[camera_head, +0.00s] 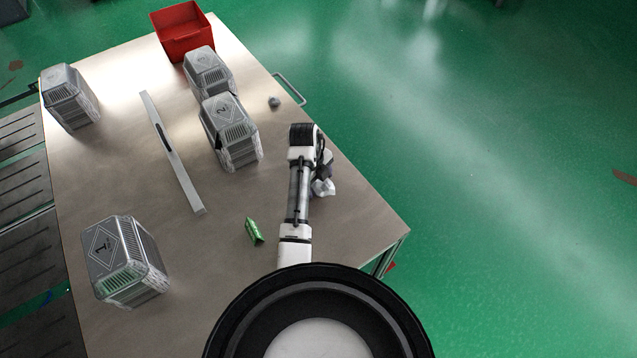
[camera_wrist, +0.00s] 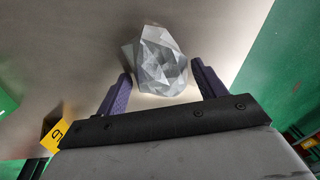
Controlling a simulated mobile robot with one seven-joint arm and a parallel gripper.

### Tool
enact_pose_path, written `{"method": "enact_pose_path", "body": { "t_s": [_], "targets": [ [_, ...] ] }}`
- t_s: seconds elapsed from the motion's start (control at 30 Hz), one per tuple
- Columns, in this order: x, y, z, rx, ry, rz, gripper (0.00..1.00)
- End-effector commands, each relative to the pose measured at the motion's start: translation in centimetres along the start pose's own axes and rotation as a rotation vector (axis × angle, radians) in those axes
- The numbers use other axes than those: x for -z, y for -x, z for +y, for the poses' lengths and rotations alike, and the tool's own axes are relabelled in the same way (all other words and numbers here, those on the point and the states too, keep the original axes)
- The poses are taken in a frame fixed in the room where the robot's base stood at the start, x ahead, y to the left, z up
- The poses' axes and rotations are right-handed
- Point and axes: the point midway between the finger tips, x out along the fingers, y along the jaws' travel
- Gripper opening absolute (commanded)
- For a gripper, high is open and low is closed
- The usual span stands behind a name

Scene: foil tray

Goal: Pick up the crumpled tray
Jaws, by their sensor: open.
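The crumpled tray (camera_wrist: 160,62) is a faceted silver-grey foil lump lying on the metal table. In the wrist view it sits just ahead of my gripper (camera_wrist: 163,86), roughly between and beyond the two purple fingertips. The fingers are apart and nothing is held. In the head view a part of the crumpled tray (camera_head: 322,187) shows to the right of my arm, which hides the rest. My gripper is mostly hidden there behind the arm.
The metal table (camera_head: 235,280) holds several grey numbered containers (camera_head: 230,130), a flat grey bar (camera_head: 172,150), a red bin (camera_head: 185,32), a small green packet (camera_head: 254,231) and a small grey lump (camera_head: 274,102). The table's right edge is close to the crumpled tray.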

Motion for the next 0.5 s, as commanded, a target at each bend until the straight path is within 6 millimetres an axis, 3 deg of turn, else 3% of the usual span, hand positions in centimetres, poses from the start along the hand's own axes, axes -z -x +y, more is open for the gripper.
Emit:
{"method": "enact_pose_path", "body": {
  "t_s": [0.27, 0.5],
  "targets": [
    [-0.02, -0.44, 0.02, 0.0, 0.0, -0.001, 0.7],
    [-0.03, -0.4, 0.02, 0.0, 0.0, -0.001, 0.4]
  ]
}}
